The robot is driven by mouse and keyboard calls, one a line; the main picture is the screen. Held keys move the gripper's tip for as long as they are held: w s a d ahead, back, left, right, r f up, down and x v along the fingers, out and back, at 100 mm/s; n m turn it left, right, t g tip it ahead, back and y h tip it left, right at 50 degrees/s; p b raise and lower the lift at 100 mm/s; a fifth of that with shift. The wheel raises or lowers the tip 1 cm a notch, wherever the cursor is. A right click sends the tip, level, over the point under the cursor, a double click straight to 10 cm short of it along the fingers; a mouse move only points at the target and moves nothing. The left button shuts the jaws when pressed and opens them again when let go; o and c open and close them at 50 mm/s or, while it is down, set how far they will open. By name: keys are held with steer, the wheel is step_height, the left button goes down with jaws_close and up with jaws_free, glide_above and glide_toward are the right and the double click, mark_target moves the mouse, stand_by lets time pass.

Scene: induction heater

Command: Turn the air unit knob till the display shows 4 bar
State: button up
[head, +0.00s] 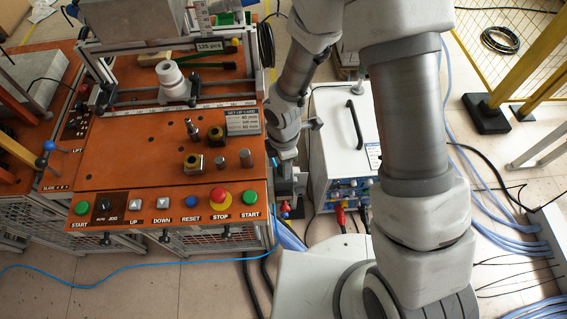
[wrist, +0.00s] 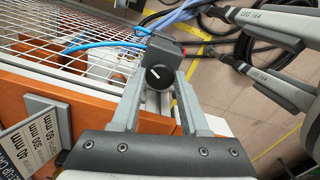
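The air unit knob (wrist: 158,76) is a round black knob with a white mark, on a dark grey block (wrist: 163,48) in the upper middle of the wrist view. My gripper (wrist: 161,80) points at it with its two fingers apart, one on each side of the knob. I see no clear grip on the knob. In the head view my wrist reaches down between the orange bench (head: 150,150) and a white cabinet (head: 345,130); the knob and fingertips are hidden or too small there. I cannot make out a display reading in either view.
The bench front has buttons, including a red stop button (head: 219,196). A wire mesh (wrist: 80,50) and blue hose (wrist: 95,45) lie left of the knob in the wrist view. Hoses and cables run over the floor.

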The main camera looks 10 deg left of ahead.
jaws_close()
steer(key=shift+m+b, duration=0.35)
steer(key=shift+m, duration=0.05)
steer(key=m+b, duration=0.2)
steer(key=m, duration=0.1)
steer(key=shift+f, duration=0.15)
steer(key=m+b, duration=0.3)
steer(key=m, duration=0.2)
steer(key=m+b, duration=0.2)
steer(key=m, duration=0.2)
steer(key=shift+m, duration=0.4)
steer(key=m+b, duration=0.1)
steer(key=m, duration=0.3)
steer(key=shift+m, duration=0.3)
